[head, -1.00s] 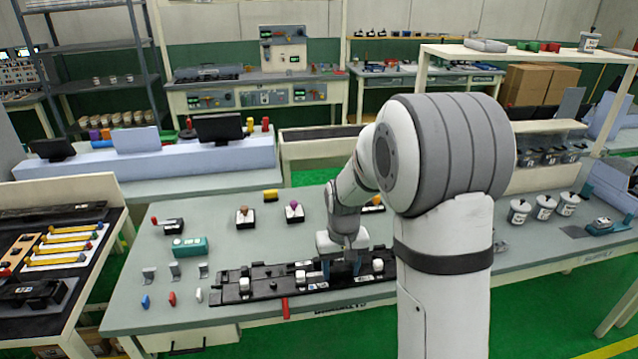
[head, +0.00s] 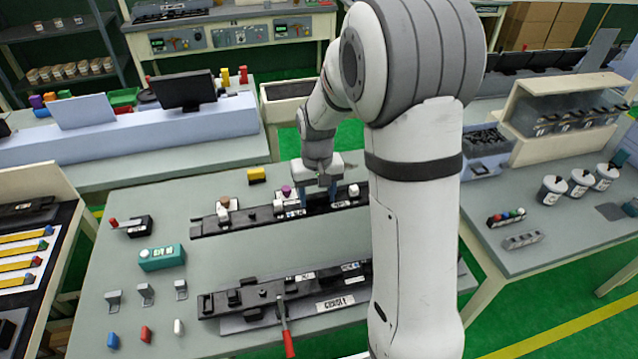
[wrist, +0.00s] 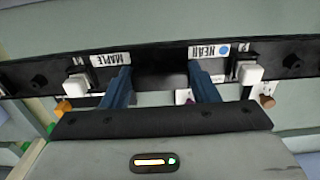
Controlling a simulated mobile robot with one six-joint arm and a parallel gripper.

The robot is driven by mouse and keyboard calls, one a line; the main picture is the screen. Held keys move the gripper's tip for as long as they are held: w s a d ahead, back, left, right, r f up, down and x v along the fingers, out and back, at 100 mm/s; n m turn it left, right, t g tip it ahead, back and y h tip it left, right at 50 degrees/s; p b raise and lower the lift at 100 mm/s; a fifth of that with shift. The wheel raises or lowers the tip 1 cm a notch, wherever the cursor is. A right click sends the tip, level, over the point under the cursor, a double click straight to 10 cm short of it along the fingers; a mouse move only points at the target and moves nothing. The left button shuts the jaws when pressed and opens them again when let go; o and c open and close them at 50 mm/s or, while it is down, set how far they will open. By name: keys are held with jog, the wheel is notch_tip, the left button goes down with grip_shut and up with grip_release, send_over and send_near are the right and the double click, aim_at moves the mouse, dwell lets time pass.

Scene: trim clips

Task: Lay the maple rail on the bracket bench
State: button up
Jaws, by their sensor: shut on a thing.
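The maple rail (head: 245,219) is a long black bar with white blocks on it. My gripper (head: 318,200) is shut on it near its right part in the head view and holds it up over the back of the near table. In the wrist view the rail (wrist: 160,62) runs across between the two blue fingers (wrist: 160,88), with a label that reads MAPLE (wrist: 111,59). My arm hides the rail's right end in the head view. I cannot tell which surface is the bracket bench.
A black fixture (head: 250,297) with a red lever (head: 285,330) lies at the table's front. A teal box (head: 161,257), small grey brackets (head: 146,293) and coloured pegs (head: 146,333) lie left. Knobbed blocks, one purple (head: 286,191), are partly behind the rail. Another bench (head: 140,162) stands behind.

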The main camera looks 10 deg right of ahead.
aim_at(319, 205)
jog(key=shift+d, duration=0.1)
jog(key=shift+s, duration=0.1)
jog(key=shift+f+b, duration=0.45)
jog(key=shift+b, duration=0.1)
jog(key=shift+f+b, duration=4.5)
jog(key=shift+f, duration=1.35)
jog(key=o, duration=1.3)
jog(key=shift+r, duration=0.1)
notch_tip(319, 205, up, 8)
jog(key=shift+d+f, duration=0.1)
jog(key=shift+f, duration=0.05)
